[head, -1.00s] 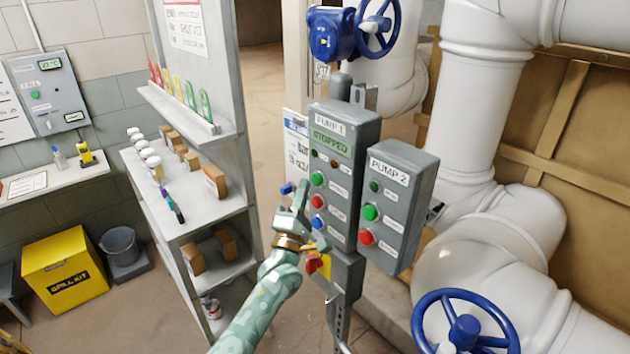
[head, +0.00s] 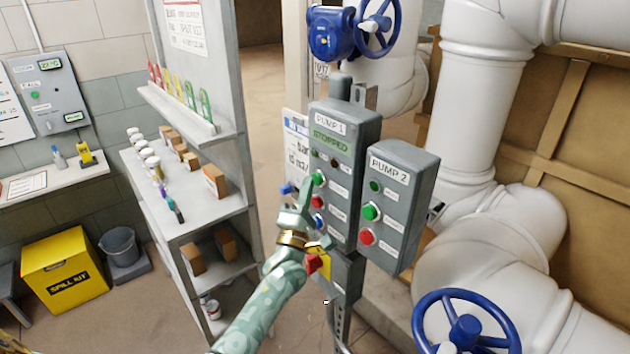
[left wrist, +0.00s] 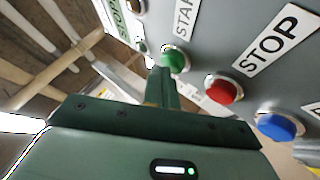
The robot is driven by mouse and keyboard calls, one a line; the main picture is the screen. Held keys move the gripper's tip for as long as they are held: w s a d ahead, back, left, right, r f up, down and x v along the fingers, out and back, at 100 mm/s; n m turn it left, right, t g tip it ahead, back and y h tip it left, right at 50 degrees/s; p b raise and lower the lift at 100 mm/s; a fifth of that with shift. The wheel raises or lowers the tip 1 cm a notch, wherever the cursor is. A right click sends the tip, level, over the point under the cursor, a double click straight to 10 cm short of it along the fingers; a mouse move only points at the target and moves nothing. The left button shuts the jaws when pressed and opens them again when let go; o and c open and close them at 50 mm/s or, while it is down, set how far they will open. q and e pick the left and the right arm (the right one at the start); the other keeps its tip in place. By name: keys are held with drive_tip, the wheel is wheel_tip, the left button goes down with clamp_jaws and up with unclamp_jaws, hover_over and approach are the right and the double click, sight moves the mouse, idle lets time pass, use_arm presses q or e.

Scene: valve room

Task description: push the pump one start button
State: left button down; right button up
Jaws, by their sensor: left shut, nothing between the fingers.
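The grey pump one box (head: 346,140) stands on a post, its small display (head: 331,142) reading STOPPED. Its green start button (head: 319,178) sits above a red stop button (head: 317,201) and a blue button (head: 317,221). My left gripper (head: 303,188) is shut and empty, its tips just left of the green button. In the left wrist view the green button (left wrist: 176,61) is right at the fingertips (left wrist: 160,75), with the red button (left wrist: 222,91) and blue button (left wrist: 277,127) to the right. I cannot tell whether the tips touch the green button. My right gripper is not in view.
The pump two box (head: 402,205) adjoins on the right with its own green and red buttons. A red knob on a yellow plate (head: 322,265) sits below my gripper. A shelf (head: 215,215) stands left; a blue valve wheel (head: 466,325) is at lower right.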

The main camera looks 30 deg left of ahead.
use_arm(q)
drive_tip(key=shift+w+d, duration=0.1)
drive_tip(key=shift+w, duration=0.15)
drive_tip(key=shift+s+r, duration=0.1)
idle(0.5)
drive_tip(key=shift+s+a+p, duration=0.3)
drive_tip(key=shift+s+p, duration=0.2)
drive_tip(key=shift+s, duration=0.2)
drive_tip(key=s+p, duration=0.1)
drive_tip(key=s+a+p, duration=0.1)
drive_tip(key=s, duration=0.1)
drive_tip(key=s+a+p, duration=0.1)
drive_tip(key=shift+s, duration=0.3)
idle(0.6)
